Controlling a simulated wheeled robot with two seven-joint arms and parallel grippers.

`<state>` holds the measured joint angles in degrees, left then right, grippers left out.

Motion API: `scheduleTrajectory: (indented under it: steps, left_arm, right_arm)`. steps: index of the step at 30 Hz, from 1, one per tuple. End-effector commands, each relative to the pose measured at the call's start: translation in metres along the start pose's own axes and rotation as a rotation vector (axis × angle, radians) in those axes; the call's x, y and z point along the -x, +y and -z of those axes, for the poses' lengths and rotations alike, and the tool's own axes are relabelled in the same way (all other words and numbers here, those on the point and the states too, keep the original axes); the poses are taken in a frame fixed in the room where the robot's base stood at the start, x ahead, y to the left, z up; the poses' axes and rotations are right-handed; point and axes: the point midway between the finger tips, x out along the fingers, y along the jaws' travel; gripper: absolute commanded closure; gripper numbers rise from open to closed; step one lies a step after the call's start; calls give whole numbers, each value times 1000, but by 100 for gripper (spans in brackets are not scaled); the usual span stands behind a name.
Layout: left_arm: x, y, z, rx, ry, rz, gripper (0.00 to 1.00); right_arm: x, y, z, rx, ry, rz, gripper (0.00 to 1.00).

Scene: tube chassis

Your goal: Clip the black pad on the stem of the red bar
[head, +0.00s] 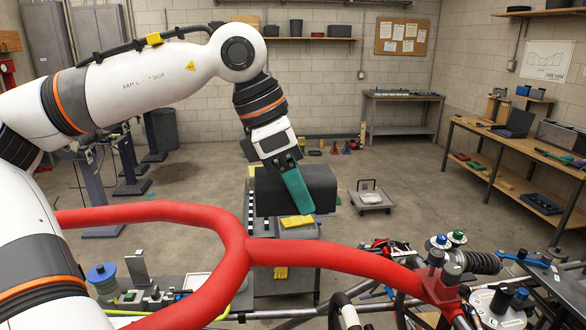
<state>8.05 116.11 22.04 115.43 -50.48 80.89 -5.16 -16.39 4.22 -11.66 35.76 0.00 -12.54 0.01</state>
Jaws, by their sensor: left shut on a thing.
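My left gripper (297,190) comes down from above with its teal finger in front of the black pad (320,183). It is shut on the pad and holds it in the air. The pad is a thick, dark block, and its middle is partly hidden by the finger. The red bar (160,212) is a thick tube that forks at the picture's middle. Its single stem (335,259) runs right from the fork to a red clamp (438,284). In the picture, the pad appears just above the stem, apart from it. My right gripper is not in view.
The tube chassis (520,255) with a coil spring (478,262) and coloured caps fills the lower right. A small cart (285,285) with a yellow item stands beneath the bar. Workbenches (525,155) line the right side. The floor behind is mostly open.

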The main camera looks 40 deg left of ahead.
Motion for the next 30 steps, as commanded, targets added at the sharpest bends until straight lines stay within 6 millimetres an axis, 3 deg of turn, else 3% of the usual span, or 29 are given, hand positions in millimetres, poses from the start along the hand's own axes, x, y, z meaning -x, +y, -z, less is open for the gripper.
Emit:
scheduleTrajectory:
  steps: [4,8,19,23,30]
  left_arm:
    - [-11,0,-5,-1,-1,-2,58]
    - [-22,0,-10,-2,-1,-3,58]
    - [-52,0,-22,-1,0,-3,58]
    - [-63,0,-26,-1,1,-3,58]
    - [-82,0,-34,-1,0,0,58]
  right_arm:
    - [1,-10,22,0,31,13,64]
    - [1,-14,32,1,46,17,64]
    - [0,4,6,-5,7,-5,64]
    - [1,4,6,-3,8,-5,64]
    - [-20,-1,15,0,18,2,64]
